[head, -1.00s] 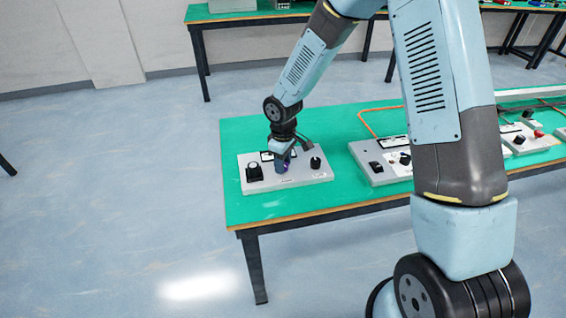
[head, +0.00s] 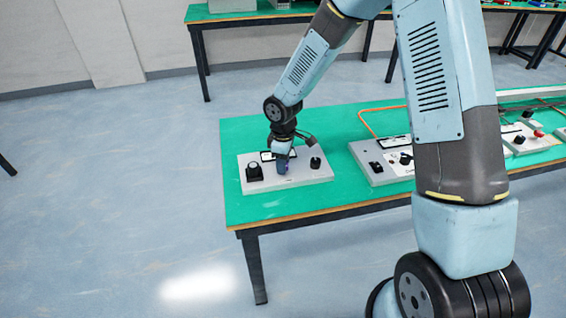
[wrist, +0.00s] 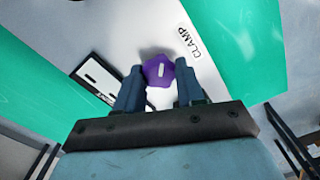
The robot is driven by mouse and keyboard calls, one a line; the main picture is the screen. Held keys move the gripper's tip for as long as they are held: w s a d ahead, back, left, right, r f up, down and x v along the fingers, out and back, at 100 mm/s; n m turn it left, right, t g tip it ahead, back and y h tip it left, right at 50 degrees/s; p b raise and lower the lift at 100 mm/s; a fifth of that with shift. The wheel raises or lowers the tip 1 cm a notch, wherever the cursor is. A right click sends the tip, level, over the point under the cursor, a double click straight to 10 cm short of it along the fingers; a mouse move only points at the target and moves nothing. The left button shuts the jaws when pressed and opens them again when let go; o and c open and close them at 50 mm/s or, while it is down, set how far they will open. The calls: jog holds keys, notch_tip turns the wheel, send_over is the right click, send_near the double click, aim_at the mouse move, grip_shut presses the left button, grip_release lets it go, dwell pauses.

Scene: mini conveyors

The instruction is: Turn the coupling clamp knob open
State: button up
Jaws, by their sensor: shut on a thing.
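The clamp knob (wrist: 158,71) is purple, with several flat sides and a white mark on its top. It stands on a light grey panel (head: 310,177) beside a label reading CLAMP (wrist: 190,42). My gripper (wrist: 157,82) is shut on the knob, one blue finger on each side, as the wrist view shows. In the head view my gripper (head: 282,166) points down at the middle of the panel and hides most of the knob.
A black knob (head: 254,173) on the panel's left and another black knob (head: 315,163) on its right stand close to my gripper. A second grey panel (head: 376,177) lies to the right on the green table (head: 262,129).

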jog(key=o, duration=1)
jog(key=shift+o, duration=0.2)
notch_tip(320, 180, up, 14)
jog(key=shift+f, duration=0.15)
jog(key=s+d+r+m+t+h, duration=0.1)
jog(key=s+d+r+m, duration=0.25)
jog(key=d+r, duration=0.45)
jog(key=s+d+r+m+t, duration=0.2)
jog(key=s+d+r+m, duration=0.15)
jog(key=d+r, duration=0.4)
jog(key=s+d+r+m+t, duration=0.1)
jog(key=s+d+r+m, duration=0.2)
jog(key=s+d, duration=0.3)
jog(key=s+d+r+m+t+y, duration=0.1)
jog(key=s+d+r+m, duration=0.3)
jog(key=s, duration=0.5)
jog(key=shift+s+d+r+m+t, duration=0.25)
jog(key=shift+s+d+m+t, duration=0.05)
jog(key=shift+d+m, duration=0.8)
